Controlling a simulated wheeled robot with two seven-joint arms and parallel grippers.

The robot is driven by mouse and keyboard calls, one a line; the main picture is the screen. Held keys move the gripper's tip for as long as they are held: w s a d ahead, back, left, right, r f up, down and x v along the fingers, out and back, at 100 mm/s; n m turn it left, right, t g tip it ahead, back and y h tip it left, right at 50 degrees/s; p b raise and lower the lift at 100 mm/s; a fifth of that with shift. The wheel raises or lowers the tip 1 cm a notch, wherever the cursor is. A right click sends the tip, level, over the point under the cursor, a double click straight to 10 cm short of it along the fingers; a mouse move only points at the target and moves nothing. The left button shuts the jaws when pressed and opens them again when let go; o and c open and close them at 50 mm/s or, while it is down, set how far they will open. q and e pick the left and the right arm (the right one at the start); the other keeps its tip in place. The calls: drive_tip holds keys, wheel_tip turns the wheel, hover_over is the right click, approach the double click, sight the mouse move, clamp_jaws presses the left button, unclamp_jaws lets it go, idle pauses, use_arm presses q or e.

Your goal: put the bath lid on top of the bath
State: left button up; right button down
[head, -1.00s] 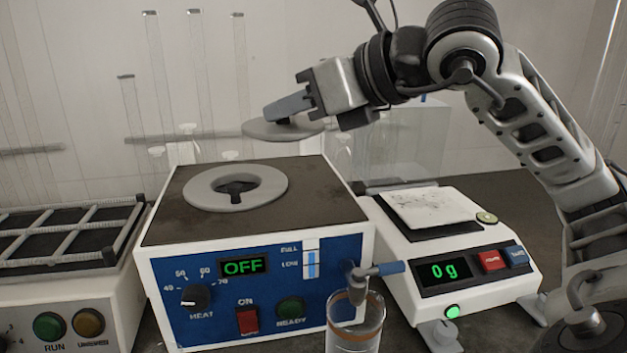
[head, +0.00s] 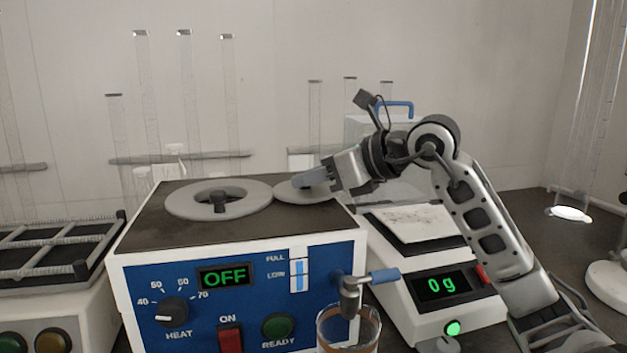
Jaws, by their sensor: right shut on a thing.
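The bath (head: 235,290) is a white box with a blue front, an OFF display, a HEAT knob and a dark top. A grey ring (head: 180,205) with a dark opening and a small dark post lies on that top. The bath lid (head: 290,195) is a flat grey disc. My right gripper (head: 308,180) is shut on it from the right and hides part of it. The lid is level, at the back right of the bath top, just right of the ring. I cannot tell whether it touches the top or hovers slightly above. My left gripper is not in view.
A balance (head: 440,290) reading 0 g stands right of the bath. A tap (head: 352,290) sticks out at the bath's right front above a glass beaker (head: 350,325). A rack device (head: 50,260) stands at the left. Glass tubes (head: 145,110) stand behind.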

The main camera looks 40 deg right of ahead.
idle(0.3)
drive_tip(key=shift+f, duration=0.1)
drive_tip(key=c, duration=1.2)
unclamp_jaws()
drive_tip(key=shift+c, duration=0.2)
